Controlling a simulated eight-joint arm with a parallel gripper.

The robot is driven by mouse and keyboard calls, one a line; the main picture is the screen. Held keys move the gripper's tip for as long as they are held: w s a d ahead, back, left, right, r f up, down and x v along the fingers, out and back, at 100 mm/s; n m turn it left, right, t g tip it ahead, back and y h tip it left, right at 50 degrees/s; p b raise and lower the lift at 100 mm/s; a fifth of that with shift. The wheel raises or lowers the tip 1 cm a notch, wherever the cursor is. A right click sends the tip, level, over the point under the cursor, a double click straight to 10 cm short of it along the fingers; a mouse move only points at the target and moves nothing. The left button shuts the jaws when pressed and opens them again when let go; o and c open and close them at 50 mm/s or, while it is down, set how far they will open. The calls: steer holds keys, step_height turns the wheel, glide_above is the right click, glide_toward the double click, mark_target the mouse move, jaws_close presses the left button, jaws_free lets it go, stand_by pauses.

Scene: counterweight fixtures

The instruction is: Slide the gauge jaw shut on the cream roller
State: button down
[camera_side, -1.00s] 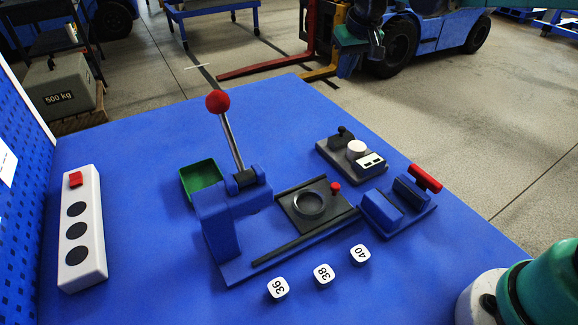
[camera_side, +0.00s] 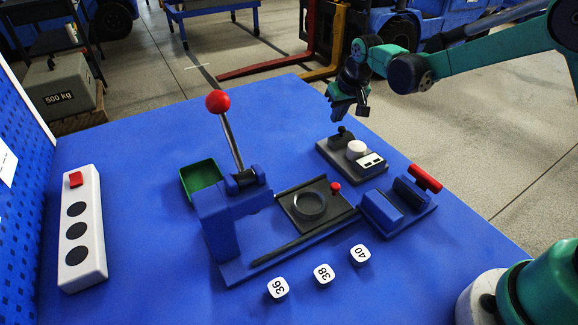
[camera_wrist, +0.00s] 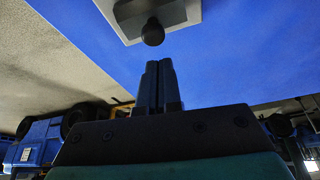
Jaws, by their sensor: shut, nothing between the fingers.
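The gauge (camera_side: 330,158) is a grey plate near the far right of the blue bench, with a small black-and-white panel at its front. Its dark jaw with a round black knob (camera_side: 342,133) stands at the far end. The cream roller (camera_side: 356,148) stands upright between the jaw and the panel; whether the jaw touches it is too small to tell. My gripper (camera_side: 350,114) is shut and empty, above and beyond the knob end. In the wrist view the closed fingers (camera_wrist: 158,66) point toward the knob (camera_wrist: 152,32); the roller is out of that view.
A blue fixture with a red handle (camera_side: 425,178) stands just right of the gauge. A blue press with a red-ball lever (camera_side: 217,102) stands to the left, its dark plate (camera_side: 290,211) nearby. Numbered white blocks (camera_side: 323,275) lie in front. The bench's far edge is clear.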

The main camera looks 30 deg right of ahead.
mark_target(344, 136)
steer(key=shift+s+a, duration=0.1)
steer(key=shift+s, duration=0.25)
steer(key=shift+s+f, duration=0.1)
steer(key=shift+s, duration=1.55)
steer(key=w, duration=0.1)
steer(key=w+r, duration=0.1)
steer(key=w, duration=0.2)
steer(key=shift+w+d+r, duration=0.2)
steer(key=shift+w+d, duration=0.15)
steer(key=shift+d, duration=0.05)
steer(key=d+v, duration=0.1)
steer(key=v, duration=0.9)
steer(key=s+a+f+n+t, duration=0.1)
steer(key=s+a, duration=0.1)
steer(key=s, duration=0.6)
steer(key=s+a+f+t, duration=0.1)
steer(key=s+a+t, duration=0.1)
steer(key=s, duration=0.6)
steer(key=shift+a+n+y, duration=0.3)
steer(key=shift+a+n, duration=0.1)
steer(key=shift+a, duration=0.1)
